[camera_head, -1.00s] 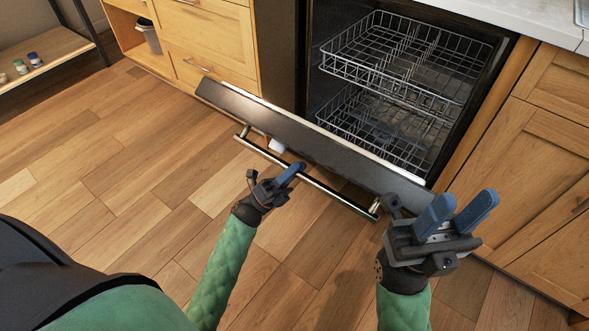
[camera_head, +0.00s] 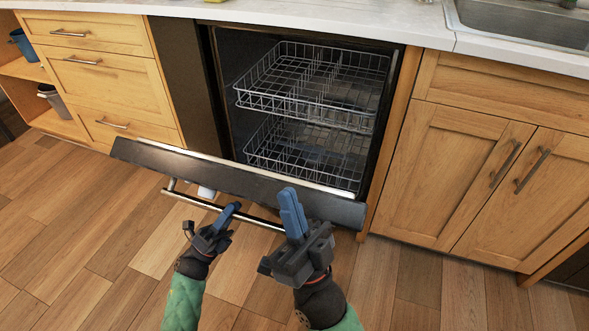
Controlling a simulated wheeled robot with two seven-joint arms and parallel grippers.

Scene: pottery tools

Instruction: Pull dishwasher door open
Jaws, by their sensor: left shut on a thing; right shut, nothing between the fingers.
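The dishwasher door (camera_head: 150,154) is partly open and tilted outward, with its top edge toward me. Its metal bar handle (camera_head: 188,199) runs along the front. My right gripper (camera_head: 290,208) is shut and empty, with blue fingers pointing up in front of the door's right part. It hides the handle's right end. Inside the dishwasher, the upper rack (camera_head: 315,90) and lower rack (camera_head: 300,150) are visible and look empty.
Wooden drawers (camera_head: 105,85) stand left of the dishwasher, and cabinet doors with handles (camera_head: 450,175) stand right. A white countertop (camera_head: 330,22) with a sink (camera_head: 530,25) runs above. The wooden floor (camera_head: 90,230) in front is clear.

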